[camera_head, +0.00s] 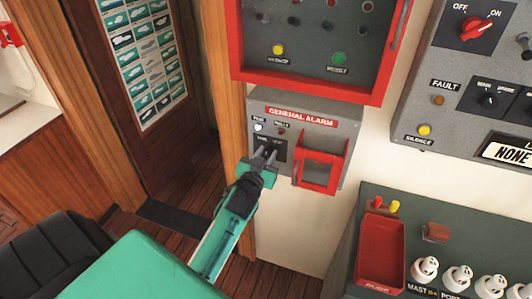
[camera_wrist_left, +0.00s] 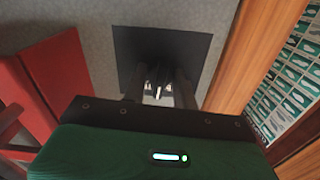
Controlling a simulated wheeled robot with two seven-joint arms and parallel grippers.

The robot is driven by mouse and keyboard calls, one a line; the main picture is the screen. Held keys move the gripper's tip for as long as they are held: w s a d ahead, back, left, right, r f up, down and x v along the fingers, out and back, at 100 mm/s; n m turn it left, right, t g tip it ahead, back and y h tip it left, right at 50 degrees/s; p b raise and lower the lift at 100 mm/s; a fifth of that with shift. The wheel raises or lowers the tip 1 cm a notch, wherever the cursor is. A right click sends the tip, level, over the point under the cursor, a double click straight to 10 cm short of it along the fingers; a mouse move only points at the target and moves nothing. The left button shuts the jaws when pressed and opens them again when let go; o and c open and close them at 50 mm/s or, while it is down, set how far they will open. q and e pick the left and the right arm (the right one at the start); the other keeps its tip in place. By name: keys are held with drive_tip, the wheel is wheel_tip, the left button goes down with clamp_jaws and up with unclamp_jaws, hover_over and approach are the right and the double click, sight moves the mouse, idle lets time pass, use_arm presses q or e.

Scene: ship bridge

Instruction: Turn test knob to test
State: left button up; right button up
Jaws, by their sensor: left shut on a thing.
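The general alarm box (camera_head: 340,128) is a grey wall panel with a red label and a red guard frame (camera_head: 318,172). The test knob is a small black knob on a black plate (camera_head: 279,150) at the box's lower left; my gripper mostly covers it in the head view. My left gripper (camera_head: 266,155) is at this plate, its fingers shut on the knob. In the left wrist view, the knob (camera_wrist_left: 159,77) shows between the two dark fingers, in front of the black plate (camera_wrist_left: 180,43). The knob's setting is not readable. My right gripper is not in view.
A red-framed panel (camera_head: 305,85) with buttons hangs just above the box. A grey panel with a red switch (camera_head: 478,29) is at the upper right. A console with a red tray (camera_head: 381,250) stands at the lower right. A wooden door post (camera_head: 222,90) is close on the left.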

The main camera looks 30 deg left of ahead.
use_arm(q)
drive_tip(key=m+p, duration=0.1)
drive_tip(key=m, duration=0.4)
drive_tip(key=shift+r, duration=0.1)
drive_tip(key=shift+m, duration=0.4)
idle(0.3)
drive_tip(key=o, duration=1)
drive_tip(key=shift+c, duration=0.2)
